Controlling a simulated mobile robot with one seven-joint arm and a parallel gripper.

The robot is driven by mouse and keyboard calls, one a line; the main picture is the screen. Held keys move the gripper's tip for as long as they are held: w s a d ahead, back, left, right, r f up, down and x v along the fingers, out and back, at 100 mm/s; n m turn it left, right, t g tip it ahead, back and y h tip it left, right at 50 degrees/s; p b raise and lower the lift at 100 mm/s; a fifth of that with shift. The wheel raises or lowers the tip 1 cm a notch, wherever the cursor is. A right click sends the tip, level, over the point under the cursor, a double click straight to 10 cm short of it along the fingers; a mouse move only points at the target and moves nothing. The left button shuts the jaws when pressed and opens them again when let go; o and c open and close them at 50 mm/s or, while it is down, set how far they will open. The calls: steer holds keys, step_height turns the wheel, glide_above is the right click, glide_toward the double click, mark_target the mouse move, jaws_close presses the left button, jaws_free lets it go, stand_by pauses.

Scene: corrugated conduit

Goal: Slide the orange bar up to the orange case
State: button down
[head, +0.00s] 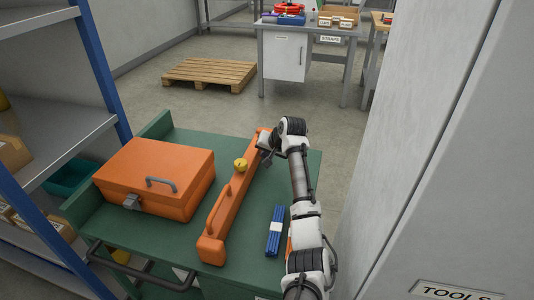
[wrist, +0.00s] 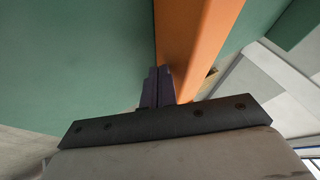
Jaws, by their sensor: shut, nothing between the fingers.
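The orange case (head: 155,178), with a grey handle and latch, sits closed on the left of the green worktop (head: 190,275). The long orange bar (head: 222,215) lies to its right, slanting away from me, with a clear gap between them. The bar has an orange handle and a round yellow piece on top. My gripper (head: 268,151) is at the right side of the bar's far end. In the wrist view its dark fingers (wrist: 158,88) are shut and empty, against or very close to the bar's edge (wrist: 195,40). I cannot tell if they touch.
A blue bundle (head: 275,232) lies on the worktop right of the bar, beside my arm. A grey shelf rack (head: 50,145) stands at left, and a tall grey cabinet (head: 440,150) at right. A pallet (head: 210,74) and a bench (head: 310,30) are further back.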

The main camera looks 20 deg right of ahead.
steer(key=w+a, duration=0.1)
steer(key=a, duration=0.1)
steer(key=w+a+p, duration=0.1)
steer(key=a, duration=0.1)
steer(key=w+a, duration=0.2)
steer(key=shift+p, duration=0.35)
steer(key=shift+d, duration=0.1)
